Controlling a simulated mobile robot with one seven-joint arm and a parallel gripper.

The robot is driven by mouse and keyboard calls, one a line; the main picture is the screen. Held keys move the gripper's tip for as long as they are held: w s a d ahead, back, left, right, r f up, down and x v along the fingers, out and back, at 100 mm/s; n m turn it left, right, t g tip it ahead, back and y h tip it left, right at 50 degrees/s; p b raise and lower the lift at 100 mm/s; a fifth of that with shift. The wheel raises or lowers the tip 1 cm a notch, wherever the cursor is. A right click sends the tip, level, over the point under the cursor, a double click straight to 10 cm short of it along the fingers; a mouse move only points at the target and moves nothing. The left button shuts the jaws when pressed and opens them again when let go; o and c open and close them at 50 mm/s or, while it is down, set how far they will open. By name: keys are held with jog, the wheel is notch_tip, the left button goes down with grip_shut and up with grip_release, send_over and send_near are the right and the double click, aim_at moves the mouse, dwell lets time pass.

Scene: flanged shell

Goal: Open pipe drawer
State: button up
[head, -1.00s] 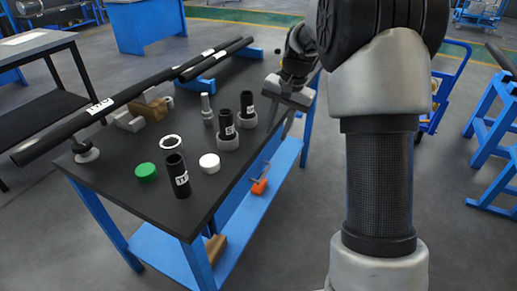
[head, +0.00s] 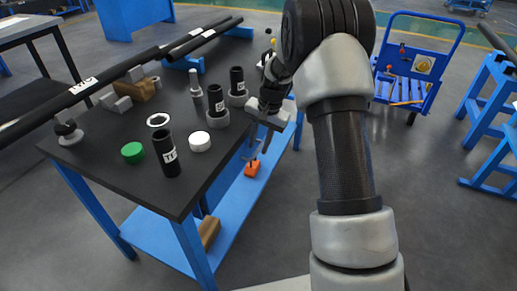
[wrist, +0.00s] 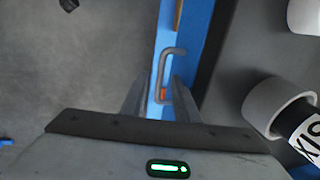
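A grey U-shaped handle (wrist: 172,72) shows in the wrist view beside the dark table top's edge, above the blue lower shelf. In the head view the handle (head: 250,150) is small, at the table's right side, partly hidden by my gripper. The drawer front itself is not clearly visible. My gripper (wrist: 160,88) is open and points down. In the wrist view the handle appears in the gap between its fingers; I cannot tell whether it is at their depth. No contact is visible. In the head view my gripper (head: 262,142) hangs just outside the table edge.
The table top (head: 105,165) bears black pipe pieces, with a black pipe piece in a grey flange (head: 238,85) near my gripper. A green cap (head: 133,152) and a white cap (head: 200,141) lie there. An orange object (head: 252,168) sits below. Floor to the right is clear up to a blue cart (head: 410,85).

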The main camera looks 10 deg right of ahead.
jog(key=shift+a+f, duration=0.15)
jog(key=shift+f, duration=0.55)
grip_shut()
jog(key=s+d, duration=0.7)
jog(key=d, duration=0.3)
jog(key=s+d, duration=0.8)
jog(key=d, duration=0.3)
jog(key=shift+s, duration=0.1)
